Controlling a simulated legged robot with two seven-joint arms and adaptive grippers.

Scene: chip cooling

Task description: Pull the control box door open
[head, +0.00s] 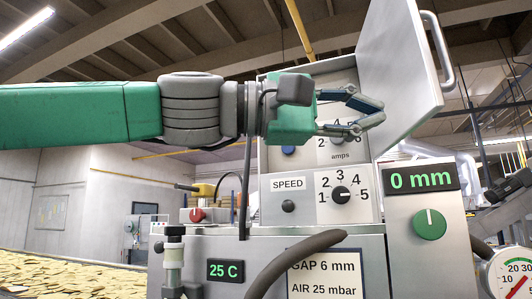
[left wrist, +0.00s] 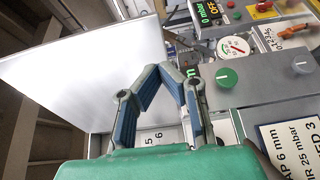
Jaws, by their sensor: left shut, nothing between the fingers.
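The control box (head: 268,160) stands in the middle of the head view. Its grey door (head: 400,65) stands swung open to the right, with a curved bar handle (head: 438,50) on its outer face. The open front shows a white amps dial plate (head: 338,153) and a blue button (head: 288,150). My left gripper (head: 381,111) is shut and empty in front of the opening, with its tips near the door's lower part and apart from the handle. In the left wrist view the door (left wrist: 90,75) fills the left side, behind the shut fingertips (left wrist: 167,70). My right gripper does not show.
Below the box are a SPEED dial (head: 341,194) and a 25 C display (head: 225,270). A panel with a green knob (head: 430,224) and a gauge (head: 512,275) stand at right. Chips (head: 60,270) cover a bed at lower left.

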